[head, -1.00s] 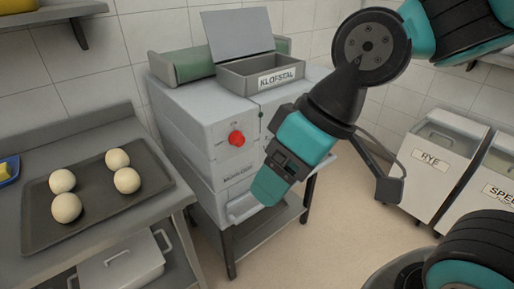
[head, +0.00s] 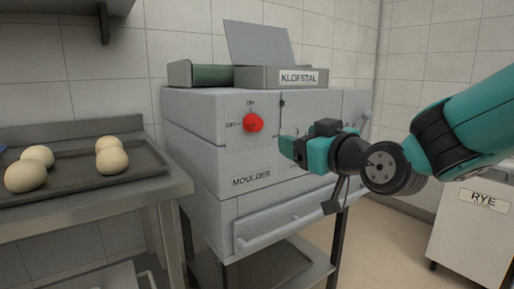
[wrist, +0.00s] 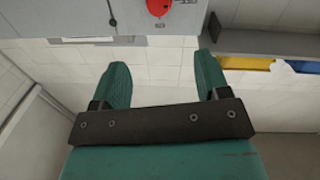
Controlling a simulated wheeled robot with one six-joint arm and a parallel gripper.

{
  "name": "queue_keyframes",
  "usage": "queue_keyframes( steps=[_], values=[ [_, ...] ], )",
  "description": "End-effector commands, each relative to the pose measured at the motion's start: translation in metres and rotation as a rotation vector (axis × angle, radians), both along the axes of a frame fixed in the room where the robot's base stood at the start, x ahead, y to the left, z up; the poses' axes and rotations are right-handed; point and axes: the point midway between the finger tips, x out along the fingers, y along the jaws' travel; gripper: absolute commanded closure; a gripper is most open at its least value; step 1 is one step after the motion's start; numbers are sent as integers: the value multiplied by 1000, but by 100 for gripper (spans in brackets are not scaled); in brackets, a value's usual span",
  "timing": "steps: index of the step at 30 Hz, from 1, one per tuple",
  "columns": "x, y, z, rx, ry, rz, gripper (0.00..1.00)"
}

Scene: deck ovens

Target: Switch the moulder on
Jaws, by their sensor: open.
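The moulder is a grey machine (head: 210,165) on a metal stand in the middle of the head view, with MOULDER lettered on its front. A round red knob (head: 254,123) sits high on that front, between OFF marked at its left and a label above that seems to read ON. The red knob also shows at the top edge of the wrist view (wrist: 158,7), partly cut off. My gripper (head: 285,147) is to the right of the knob and a little lower, apart from it. In the wrist view my gripper (wrist: 165,72) is open, with nothing between its two teal fingers.
A box marked KLOFSTAL (head: 262,78) sits on the moulder. A dark tray (head: 75,175) with several dough balls (head: 112,160) lies on the left counter. A bin marked RYE (head: 472,235) stands at the right. Open floor shows between moulder and bin.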

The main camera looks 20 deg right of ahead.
Motion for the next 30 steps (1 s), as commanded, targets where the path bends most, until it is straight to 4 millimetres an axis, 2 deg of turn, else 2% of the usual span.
queue_keyframes(
  steps=[17,24,30],
  values=[
    [32,5,7,1,-1,-8,31],
    [58,12,5,2,-2,-7,31],
    [96,22,8,-1,-6,-4,31]
  ],
)
